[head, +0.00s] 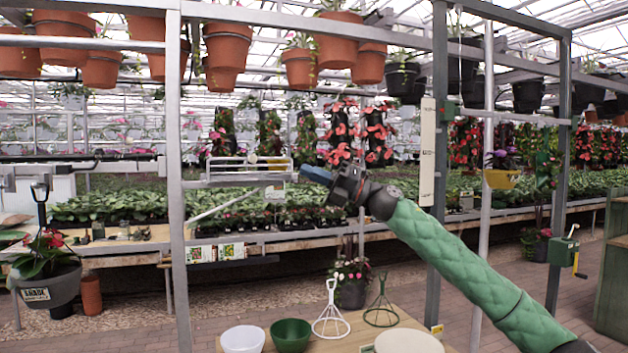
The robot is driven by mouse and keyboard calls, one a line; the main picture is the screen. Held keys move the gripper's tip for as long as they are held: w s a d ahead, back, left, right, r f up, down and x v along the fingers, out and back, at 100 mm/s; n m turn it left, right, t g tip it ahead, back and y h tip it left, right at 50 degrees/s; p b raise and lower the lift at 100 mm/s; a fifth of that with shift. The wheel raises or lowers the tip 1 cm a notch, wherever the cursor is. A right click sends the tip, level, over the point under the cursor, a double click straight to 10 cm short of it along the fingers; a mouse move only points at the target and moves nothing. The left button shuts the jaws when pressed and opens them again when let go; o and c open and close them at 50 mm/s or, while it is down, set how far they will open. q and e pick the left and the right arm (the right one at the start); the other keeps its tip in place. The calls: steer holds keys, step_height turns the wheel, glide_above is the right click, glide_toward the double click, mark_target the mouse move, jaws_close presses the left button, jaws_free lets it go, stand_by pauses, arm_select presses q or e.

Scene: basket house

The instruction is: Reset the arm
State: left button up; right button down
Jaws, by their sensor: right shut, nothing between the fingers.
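My right arm comes in from the lower right in a green padded sleeve and reaches up and left. My right gripper (317,174) is at its end, pointing left, raised well above the wooden table. It is shut with nothing held. Its tip is close to the right end of a metal rack (248,172) in the picture; I cannot tell whether they touch. My left gripper is not in view.
A wooden table (306,347) at the bottom bears a white bowl (243,340), a green bowl (291,335), a white wire stand (331,318), a green wire stand (381,312) and a cream bowl (408,342). Metal posts (174,150) and hanging pots (228,48) surround the arm.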

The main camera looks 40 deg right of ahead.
steer(key=shift+d, duration=0.25)
steer(key=shift+s+a, duration=0.1)
steer(key=shift+s, duration=0.05)
steer(key=shift+f, duration=0.1)
